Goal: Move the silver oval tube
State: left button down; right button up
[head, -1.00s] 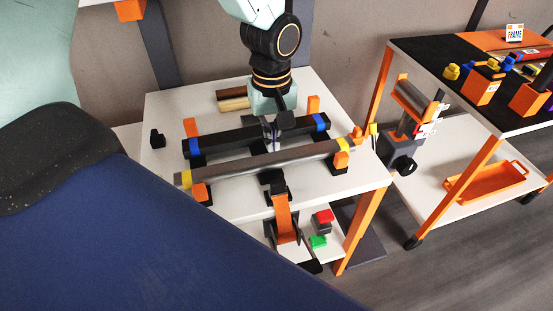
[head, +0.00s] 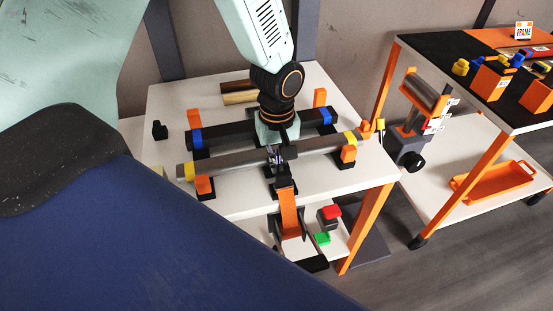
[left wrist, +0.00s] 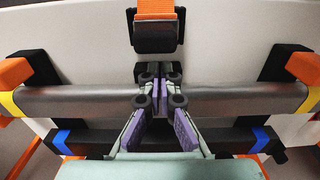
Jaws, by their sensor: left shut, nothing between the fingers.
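The silver oval tube (head: 228,163) lies along the front of the white table, with yellow bands near its ends and orange-and-black holders at both ends. In the left wrist view the tube (left wrist: 75,99) crosses the middle of the picture. My left gripper (head: 276,156) points down at the middle of the tube. In the left wrist view its fingers (left wrist: 159,82) are close together with nothing held between them, and they hide the tube's middle. I cannot tell whether they touch it. My right gripper is not in view.
A black bar (head: 235,131) with blue bands lies parallel behind the tube. Short rods (head: 240,97) lie at the back. A shelf cart with an orange tray (head: 492,181) stands at the right.

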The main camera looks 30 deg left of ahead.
pick_arm(q)
jog(key=shift+d, duration=0.1)
jog(key=shift+r, duration=0.15)
jog(key=w+a+p, duration=0.2)
jog(key=a+p, duration=0.1)
jog(key=shift+w+a, duration=0.2)
jog(key=shift+w, duration=0.2)
jog(key=shift+w+a, duration=0.2)
jog(key=shift+a, duration=0.05)
notch_tip(320, 180, up, 5)
jog(key=p, duration=0.5)
notch_tip(320, 180, up, 5)
jog(key=p, duration=0.5)
